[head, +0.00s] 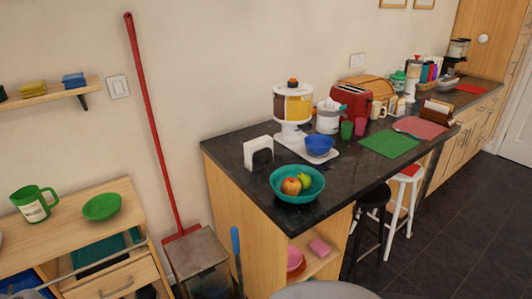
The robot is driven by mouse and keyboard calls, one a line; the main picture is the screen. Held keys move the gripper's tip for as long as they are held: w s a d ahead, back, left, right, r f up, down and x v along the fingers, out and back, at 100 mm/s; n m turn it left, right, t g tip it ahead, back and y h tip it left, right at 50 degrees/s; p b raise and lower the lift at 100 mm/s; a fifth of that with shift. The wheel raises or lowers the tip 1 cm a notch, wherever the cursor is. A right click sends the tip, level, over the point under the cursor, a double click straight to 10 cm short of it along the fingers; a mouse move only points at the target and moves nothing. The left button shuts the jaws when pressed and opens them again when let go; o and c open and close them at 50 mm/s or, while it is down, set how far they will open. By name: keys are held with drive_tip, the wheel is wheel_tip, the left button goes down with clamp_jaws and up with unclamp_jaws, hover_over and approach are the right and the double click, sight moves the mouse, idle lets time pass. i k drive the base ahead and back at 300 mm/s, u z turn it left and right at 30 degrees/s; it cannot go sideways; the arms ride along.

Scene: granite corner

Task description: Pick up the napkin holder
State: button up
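A napkin holder (259,153) stands upright on the dark granite counter (232,141), near its left end. It looks black, with white napkins in it. It is behind and left of a teal bowl (297,184) that holds an apple and a green fruit, with a small gap between them. A brown holder with white paper (436,108) stands farther along the counter; I cannot tell whether it is also a napkin holder. My gripper is not in view.
Right of the napkin holder are a white dispenser (293,104), a blue bowl (319,145) and a red toaster (351,101). A green mat (389,144) lies farther right. Stools (371,205) stand at the counter's front. A red-handled broom (152,120) leans on the wall at left.

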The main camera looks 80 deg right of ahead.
sight(258, 152)
drive_tip(key=z, duration=0.8)
drive_tip(key=i, duration=0.9)
drive_tip(key=z, duration=0.95)
